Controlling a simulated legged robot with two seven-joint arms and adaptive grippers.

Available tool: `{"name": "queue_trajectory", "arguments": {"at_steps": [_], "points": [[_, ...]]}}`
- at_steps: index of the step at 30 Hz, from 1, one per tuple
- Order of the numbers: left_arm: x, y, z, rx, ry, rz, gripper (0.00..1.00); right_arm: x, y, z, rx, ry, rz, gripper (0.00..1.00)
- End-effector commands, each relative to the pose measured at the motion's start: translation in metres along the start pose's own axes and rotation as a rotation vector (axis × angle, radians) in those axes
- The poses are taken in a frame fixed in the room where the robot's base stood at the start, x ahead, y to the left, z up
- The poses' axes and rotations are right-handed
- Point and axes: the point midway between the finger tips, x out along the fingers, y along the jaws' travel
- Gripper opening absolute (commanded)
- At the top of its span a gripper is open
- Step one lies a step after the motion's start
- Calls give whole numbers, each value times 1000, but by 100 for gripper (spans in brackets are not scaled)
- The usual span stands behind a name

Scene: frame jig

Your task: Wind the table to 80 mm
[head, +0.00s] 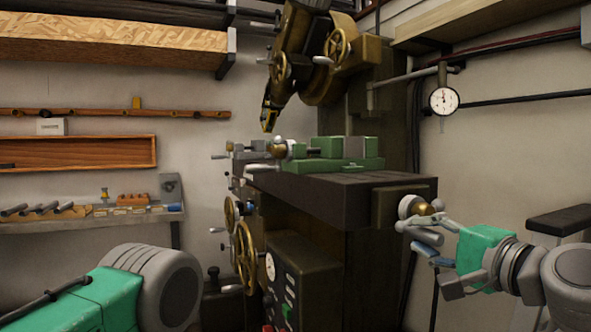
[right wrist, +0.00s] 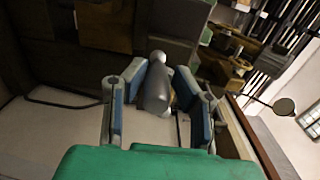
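The machine's dark table (head: 330,200) carries a green vise (head: 345,165) in the head view. At its right end is a round grey and brass hand crank (head: 412,206). My right gripper (head: 432,248) is at this crank, its blue-padded fingers apart. In the right wrist view a grey handle (right wrist: 156,88) lies between the fingers of my right gripper (right wrist: 160,95). I see no clear contact of both pads with it. My left arm shows at the lower left of the head view, but its gripper is out of the picture. No table position reading is legible.
Brass handwheels (head: 244,258) and a control panel (head: 285,285) are on the machine's front. A round dial gauge (head: 444,100) hangs at the right. A tool shelf (head: 90,220) is on the left wall. A dark stool (head: 560,220) stands at the far right.

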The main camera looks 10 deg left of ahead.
Motion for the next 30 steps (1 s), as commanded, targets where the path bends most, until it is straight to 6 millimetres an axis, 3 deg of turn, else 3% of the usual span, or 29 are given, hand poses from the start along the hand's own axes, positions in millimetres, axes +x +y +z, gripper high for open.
{"name": "queue_trajectory", "arguments": {"at_steps": [2, 16, 30], "points": [[1, 0, 0, 0, 0, 0, 0, 0, 0, 0, 0, 0, -1, 48], [1, 0, 0, 0, 0, 0, 0, -3, 1, -4, 3, 5, -2, 48], [-4, 0, 0, 0, 0, 0, 0, -67, -1, -4, 3, 6, -3, 48]]}}
